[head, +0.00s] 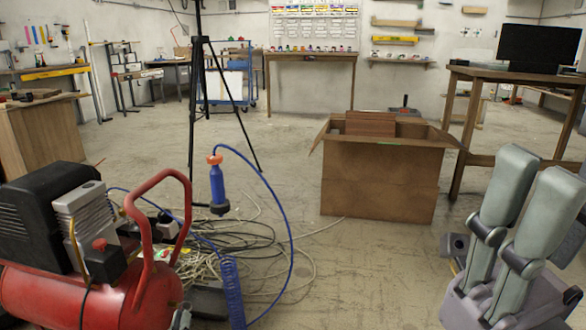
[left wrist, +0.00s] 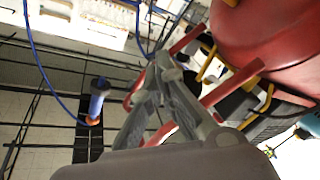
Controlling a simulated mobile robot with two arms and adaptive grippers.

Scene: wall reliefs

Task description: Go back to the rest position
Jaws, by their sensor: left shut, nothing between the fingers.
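My left gripper (left wrist: 160,65) shows in the left wrist view. Its grey fingers come together at the tips, shut with nothing held between them. In the head view only a small grey part of the left gripper (head: 181,318) shows at the bottom edge, just right of the red compressor's tank.
A red air compressor (head: 80,290) fills the lower left and also shows close in the wrist view (left wrist: 265,35). A blue tool (head: 217,183) hangs on a coiled hose by a black tripod (head: 196,90). Cables litter the floor. A cardboard box (head: 380,185) stands beyond.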

